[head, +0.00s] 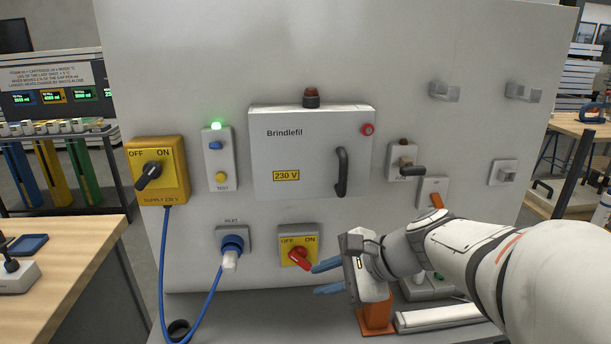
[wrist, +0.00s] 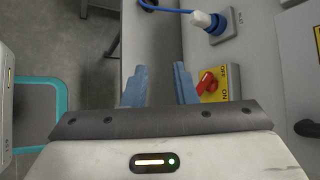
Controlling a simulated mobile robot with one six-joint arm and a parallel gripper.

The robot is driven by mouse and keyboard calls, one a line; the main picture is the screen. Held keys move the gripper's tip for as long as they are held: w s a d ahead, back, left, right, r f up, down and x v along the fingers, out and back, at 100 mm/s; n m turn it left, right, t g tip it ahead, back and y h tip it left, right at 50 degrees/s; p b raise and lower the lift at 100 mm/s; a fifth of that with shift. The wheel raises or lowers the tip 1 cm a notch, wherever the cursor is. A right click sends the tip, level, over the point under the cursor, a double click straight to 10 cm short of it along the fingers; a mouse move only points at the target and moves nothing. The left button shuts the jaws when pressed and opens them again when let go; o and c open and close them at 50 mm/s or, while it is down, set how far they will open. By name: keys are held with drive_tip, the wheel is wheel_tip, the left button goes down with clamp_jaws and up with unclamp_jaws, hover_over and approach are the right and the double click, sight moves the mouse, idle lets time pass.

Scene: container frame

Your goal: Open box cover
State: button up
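The box marked "Brindlefil" (head: 300,150) is a grey case on the upright panel. Its cover is shut and bears a yellow "230 V" label. A black handle (head: 342,172) stands upright on the cover's right side, and a red round button (head: 367,129) sits near its top right corner. My gripper (head: 328,277) is below the box, in front of the panel's lower part, clear of the handle. Its two blue fingers are apart with nothing between them, as the wrist view also shows (wrist: 160,88). A black knob-like part at the wrist view's right edge cannot be identified surely.
A red switch (head: 299,257) on a yellow plate is close to my fingers. A yellow supply switch (head: 157,170) and a blue-capped inlet plug (head: 231,249) with cable are left. An orange block (head: 376,317) stands below my gripper. Hooks (head: 445,92) stick out at upper right.

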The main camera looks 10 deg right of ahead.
drive_tip(key=w+d+r+m+t+y, duration=0.2)
drive_tip(key=w+d+r+m+t, duration=0.1)
drive_tip(key=w+r+m+t, duration=0.25)
drive_tip(key=m+t, duration=0.4)
drive_tip(key=m, duration=0.5)
approach(346, 177)
drive_tip(key=x, duration=0.4)
drive_tip(key=shift+h, duration=0.3)
drive_tip(key=p+x, duration=0.1)
drive_tip(key=x, duration=0.6)
drive_tip(key=shift+a+r, duration=0.1)
drive_tip(key=shift+c, duration=0.6)
clamp_jaws()
